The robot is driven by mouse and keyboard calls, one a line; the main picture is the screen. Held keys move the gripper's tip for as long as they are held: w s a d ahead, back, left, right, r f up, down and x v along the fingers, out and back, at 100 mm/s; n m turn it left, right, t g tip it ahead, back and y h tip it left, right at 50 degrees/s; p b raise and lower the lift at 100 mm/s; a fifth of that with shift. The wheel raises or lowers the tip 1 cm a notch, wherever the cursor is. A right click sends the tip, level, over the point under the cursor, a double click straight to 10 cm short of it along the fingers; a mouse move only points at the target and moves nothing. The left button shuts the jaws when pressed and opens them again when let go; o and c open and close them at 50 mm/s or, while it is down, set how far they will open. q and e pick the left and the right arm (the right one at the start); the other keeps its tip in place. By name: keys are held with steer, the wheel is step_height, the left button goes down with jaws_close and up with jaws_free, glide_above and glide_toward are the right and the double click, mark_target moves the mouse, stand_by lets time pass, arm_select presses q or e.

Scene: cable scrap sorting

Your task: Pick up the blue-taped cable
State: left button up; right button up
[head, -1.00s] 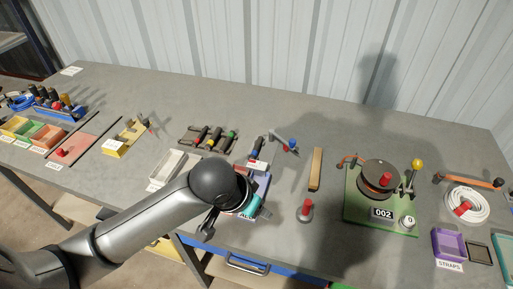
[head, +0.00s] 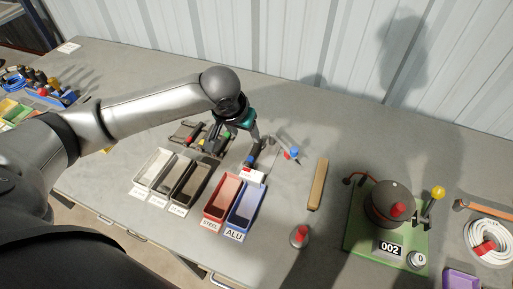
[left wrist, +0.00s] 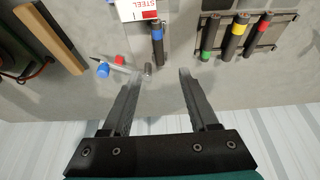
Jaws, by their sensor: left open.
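The blue-taped cable (left wrist: 157,48) is a short black piece with a blue band. In the left wrist view it lies upright in the picture, just beyond my fingertips and roughly in line with the gap between them. It shows partly in the head view (head: 254,153), beside my gripper. My left gripper (left wrist: 160,75) is open and empty, and its fingers are apart from the cable. In the head view the left gripper (head: 234,138) hangs over the work area near the cable rack. My right gripper is not in view.
A rack with green-, yellow- and red-banded cables (left wrist: 237,38) lies beside the cable. A blue-and-red-ended tool (head: 290,154) and wooden bar (head: 317,184) lie right. Red (head: 222,197) and blue (head: 246,207) bins stand in front.

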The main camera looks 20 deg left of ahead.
mark_target(254, 150)
arm_select(q)
steer(key=x, duration=0.3)
steer(key=shift+f+b, duration=0.3)
steer(key=shift+f, duration=0.1)
steer(key=x, duration=0.2)
steer(key=shift+w+f+b, duration=0.15)
steer(key=shift+f+b, duration=0.15)
steer(key=shift+f, duration=0.05)
steer(key=shift+x, duration=0.75)
steer(key=shift+b+x, duration=0.7)
steer(key=shift+x, duration=1.8)
steer(key=shift+w+d+r, duration=0.1)
steer(key=shift+w, duration=0.1)
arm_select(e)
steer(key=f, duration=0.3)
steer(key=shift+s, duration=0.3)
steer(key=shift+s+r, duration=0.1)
arm_select(q)
steer(key=shift+f, duration=0.25)
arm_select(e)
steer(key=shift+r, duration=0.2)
arm_select(q)
jaws_close()
